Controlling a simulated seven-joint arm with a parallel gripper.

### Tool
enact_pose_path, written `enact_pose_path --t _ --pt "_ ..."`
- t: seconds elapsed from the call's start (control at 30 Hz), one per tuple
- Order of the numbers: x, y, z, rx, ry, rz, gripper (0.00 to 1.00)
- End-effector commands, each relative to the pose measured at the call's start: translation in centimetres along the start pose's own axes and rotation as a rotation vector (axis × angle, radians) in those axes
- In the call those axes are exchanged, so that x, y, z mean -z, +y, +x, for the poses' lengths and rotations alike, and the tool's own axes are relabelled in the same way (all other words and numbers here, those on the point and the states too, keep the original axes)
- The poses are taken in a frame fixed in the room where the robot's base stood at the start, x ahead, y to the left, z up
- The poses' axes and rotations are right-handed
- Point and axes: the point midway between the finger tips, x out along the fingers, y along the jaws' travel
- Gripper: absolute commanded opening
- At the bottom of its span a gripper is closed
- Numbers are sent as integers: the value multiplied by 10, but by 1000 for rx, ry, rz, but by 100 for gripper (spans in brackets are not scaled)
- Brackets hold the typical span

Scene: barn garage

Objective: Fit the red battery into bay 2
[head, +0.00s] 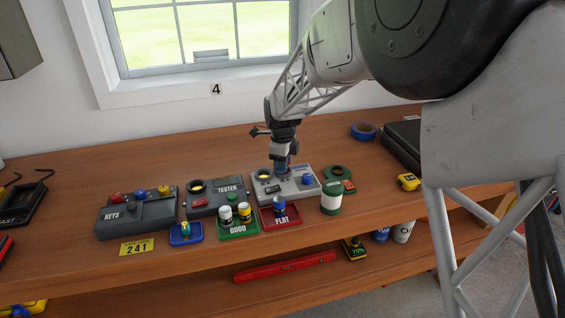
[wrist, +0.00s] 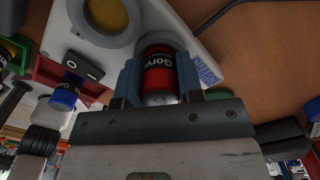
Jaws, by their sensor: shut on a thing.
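The red battery (wrist: 158,72), with a black label band, is between the fingers of my gripper (wrist: 157,85) in the wrist view. The pale grey charger (head: 291,193) stands mid-bench in the head view, with my gripper (head: 282,167) upright over its back. One round bay (wrist: 107,14) is empty with a yellow bottom. The battery's far end is at the other bay's grey ring (wrist: 160,38), which I take as bay 2. I cannot tell how deep it sits. In the head view the battery is mostly hidden by my gripper.
A red FLAT tray (head: 268,226) with a blue battery (head: 279,206) and a green GOOD tray (head: 237,234) with white and yellow batteries stand in front. The tester (head: 216,200) is left; a green-and-white can (head: 331,199) is right.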

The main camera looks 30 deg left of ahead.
Motion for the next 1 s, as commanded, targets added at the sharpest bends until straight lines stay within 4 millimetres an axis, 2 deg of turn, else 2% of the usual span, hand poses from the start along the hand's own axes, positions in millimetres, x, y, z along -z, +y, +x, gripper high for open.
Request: enact_pose_path --t 0.07,0.1,0.17,0.57,1.0 --pt "0 0 1 0 0 0 7" --pt "0 0 1 0 0 0 39" --pt "0 0 1 0 0 0 45" --pt "0 0 -2 1 0 0 45" --pt "0 0 -25 1 0 0 45"
